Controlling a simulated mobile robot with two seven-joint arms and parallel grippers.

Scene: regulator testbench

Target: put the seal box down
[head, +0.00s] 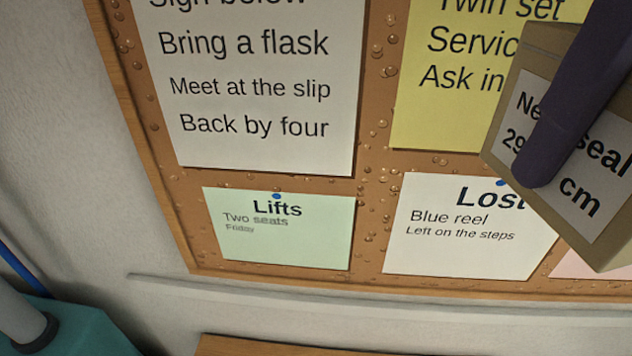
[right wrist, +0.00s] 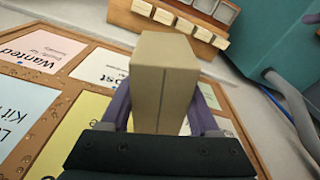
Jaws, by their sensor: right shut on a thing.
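The seal box (head: 592,205) is a tan carton with a white label, partly readable as "seal" and "cm". It is at the right edge of the head view, tilted, in front of a notice board. A purple finger of my right gripper (head: 537,172) crosses its label. In the right wrist view the box (right wrist: 163,62) stands between both purple fingers, and the right gripper (right wrist: 160,108) is shut on it. The box is held up, with no support visible under it.
A cork notice board (head: 375,200) with several pinned notes fills much of the head view. A teal unit (head: 85,330) is at lower left, and a wooden edge (head: 260,346) shows at the bottom. The right wrist view shows a wooden rack (right wrist: 178,22) and a teal housing (right wrist: 275,45) with a grey hose.

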